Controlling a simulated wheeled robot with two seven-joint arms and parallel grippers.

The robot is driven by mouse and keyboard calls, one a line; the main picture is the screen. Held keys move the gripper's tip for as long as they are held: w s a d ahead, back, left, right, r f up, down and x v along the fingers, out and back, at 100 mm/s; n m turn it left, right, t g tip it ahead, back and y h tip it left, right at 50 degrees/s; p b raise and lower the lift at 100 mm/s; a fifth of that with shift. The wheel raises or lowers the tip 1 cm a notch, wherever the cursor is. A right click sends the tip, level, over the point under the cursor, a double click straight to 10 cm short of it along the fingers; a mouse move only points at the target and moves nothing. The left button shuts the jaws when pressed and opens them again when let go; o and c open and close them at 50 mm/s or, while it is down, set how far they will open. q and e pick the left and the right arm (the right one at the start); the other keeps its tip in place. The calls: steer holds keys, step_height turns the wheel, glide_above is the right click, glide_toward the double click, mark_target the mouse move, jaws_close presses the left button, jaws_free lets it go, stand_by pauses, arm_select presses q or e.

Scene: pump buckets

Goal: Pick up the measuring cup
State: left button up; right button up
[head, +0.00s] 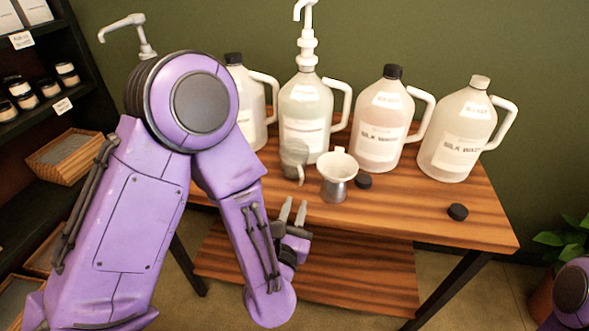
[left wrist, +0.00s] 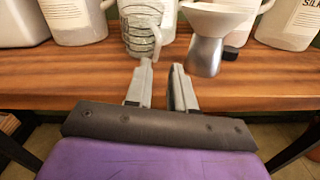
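The measuring cup (head: 293,158) is a clear cup with dark markings and a handle on the table, in front of the pump jug. In the left wrist view the cup (left wrist: 141,33) stands just beyond the fingertips, slightly left of centre, with its handle toward me. My left gripper (head: 293,208) is at the table's front edge, short of the cup. Its fingers (left wrist: 161,68) are apart with nothing between them, and they do not appear to touch the cup. My right gripper is not in view; only a purple part of that arm shows at the lower right.
A white funnel on a metal vessel (head: 338,172) stands close right of the cup. Several jugs (head: 384,118) line the table's (head: 430,207) back. Two black caps (head: 457,211) lie on the table. A dark shelf (head: 30,120) is at left. The table's front right is mostly clear.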

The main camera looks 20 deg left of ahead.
mark_target(301, 181)
arm_select(q)
steer(key=w, duration=0.1)
steer(key=b, duration=0.1)
steer(key=w, duration=0.1)
steer(key=shift+w+a+f+b, duration=0.35)
steer(key=shift+a+b, duration=0.05)
steer(key=x, duration=0.1)
steer(key=p+x, duration=0.1)
steer(key=x, duration=0.1)
steer(key=r+x, duration=0.1)
steer(key=shift+w+a+p, duration=0.2)
steer(key=shift+w+p, duration=0.1)
steer(key=shift+w, duration=0.1)
steer(key=shift+w+a+f, duration=0.1)
steer(key=shift+w+f, duration=0.1)
steer(key=shift+w, duration=0.2)
jaws_close()
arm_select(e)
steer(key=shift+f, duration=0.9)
